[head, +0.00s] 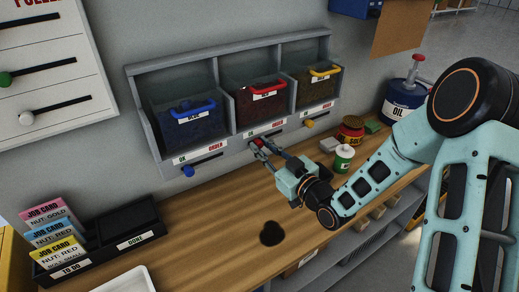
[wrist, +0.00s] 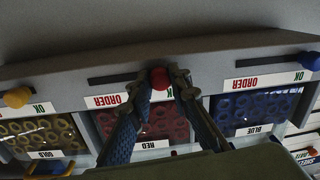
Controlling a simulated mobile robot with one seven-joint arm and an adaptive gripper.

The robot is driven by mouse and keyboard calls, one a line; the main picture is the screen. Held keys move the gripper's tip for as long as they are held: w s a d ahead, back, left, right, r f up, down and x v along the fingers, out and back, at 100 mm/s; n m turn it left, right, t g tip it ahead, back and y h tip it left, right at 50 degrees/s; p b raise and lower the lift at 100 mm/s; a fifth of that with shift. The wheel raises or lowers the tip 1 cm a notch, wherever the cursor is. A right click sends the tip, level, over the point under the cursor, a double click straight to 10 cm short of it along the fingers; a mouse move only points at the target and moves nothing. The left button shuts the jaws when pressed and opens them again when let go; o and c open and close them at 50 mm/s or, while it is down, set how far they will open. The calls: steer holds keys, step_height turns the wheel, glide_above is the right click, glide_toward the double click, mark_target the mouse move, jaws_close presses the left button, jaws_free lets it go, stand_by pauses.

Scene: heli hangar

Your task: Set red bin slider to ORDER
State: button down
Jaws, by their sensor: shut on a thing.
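The red bin (head: 262,107) sits in the middle of the wall rack, and its label reads RED in the wrist view (wrist: 152,145). Its slider knob is a red ball (wrist: 159,77) at the OK end of a dark slot. The slot runs free toward the ORDER label (wrist: 105,101), which is left of the knob in the upside-down wrist view. My gripper (wrist: 160,84) is shut on the red knob, one finger on each side. In the head view my gripper (head: 262,148) reaches the rack front below the red bin and mostly hides the knob.
The blue slider knob (head: 188,170) and yellow slider knob (head: 309,124) flank mine, each by OK. A green can (head: 344,158), a red-and-yellow tin (head: 351,130) and an oil can (head: 401,100) stand at right. Job cards (head: 52,235) stand at left. The middle bench is mostly clear.

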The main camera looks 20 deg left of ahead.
steer(key=w+d+b, duration=0.1)
steer(key=w+d, duration=0.1)
steer(key=w, duration=0.1)
steer(key=w+d+b, duration=0.1)
steer(key=w+d, duration=0.2)
steer(key=shift+w+d, duration=0.2)
steer(key=shift+d, duration=0.05)
steer(key=c, duration=1.8)
jaws_free()
steer(key=shift+w+d, duration=0.1)
steer(key=shift+o, duration=0.2)
glide_toward(279, 131)
steer(key=v, duration=0.5)
steer(key=shift+s+d+f, duration=0.1)
steer(key=shift+s+d, duration=0.15)
